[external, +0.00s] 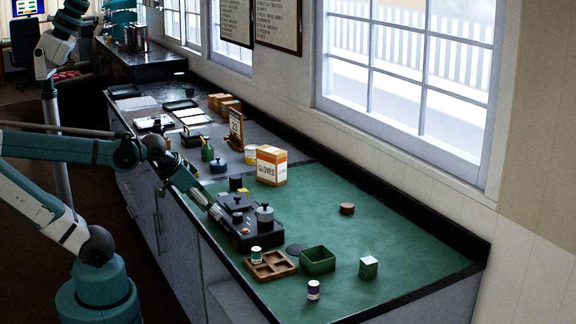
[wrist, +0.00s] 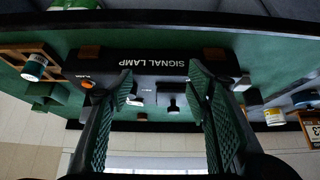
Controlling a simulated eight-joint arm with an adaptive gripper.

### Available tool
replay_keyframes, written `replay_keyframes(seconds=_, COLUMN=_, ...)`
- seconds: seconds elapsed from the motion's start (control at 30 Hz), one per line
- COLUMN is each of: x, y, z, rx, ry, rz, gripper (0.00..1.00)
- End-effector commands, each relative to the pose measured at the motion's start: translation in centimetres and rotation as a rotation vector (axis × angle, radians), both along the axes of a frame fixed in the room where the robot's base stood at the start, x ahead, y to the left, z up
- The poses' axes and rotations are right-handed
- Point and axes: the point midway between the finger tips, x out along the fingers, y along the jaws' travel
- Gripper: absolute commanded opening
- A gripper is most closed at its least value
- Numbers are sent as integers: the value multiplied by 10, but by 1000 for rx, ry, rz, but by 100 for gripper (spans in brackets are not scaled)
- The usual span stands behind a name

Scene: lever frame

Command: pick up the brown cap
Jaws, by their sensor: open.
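The brown cap (external: 347,208), a small round disc, lies on the green mat (external: 390,230) right of the middle in the external view. Bare mat surrounds it. My gripper (external: 215,212) is far to its left, at the left side of a black box (external: 262,239). In the wrist view my gripper (wrist: 165,90) is open, with ribbed fingers spread and nothing seen between their tips but the box behind, which reads "SIGNAL LAMP" (wrist: 165,64). I cannot pick out the brown cap for certain in the wrist view.
Near the box are a brown compartment tray (external: 271,272), a green open bin (external: 318,262), a green block (external: 368,267), a purple-labelled jar (external: 313,290) and a gloves carton (external: 271,166). A dark ledge (external: 400,205) runs along the window wall. The mat's right part is clear.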

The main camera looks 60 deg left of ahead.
Motion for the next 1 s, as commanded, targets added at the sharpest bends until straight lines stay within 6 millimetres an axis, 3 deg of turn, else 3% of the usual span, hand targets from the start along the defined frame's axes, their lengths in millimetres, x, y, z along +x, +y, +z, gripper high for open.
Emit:
replay_keyframes(seconds=0.37, x=24, y=-2, z=28, rx=-45, ry=33, rz=60, gripper=49)
replay_keyframes(seconds=1.0, x=116, y=-11, z=96, rx=-186, ry=148, rz=287, gripper=49)
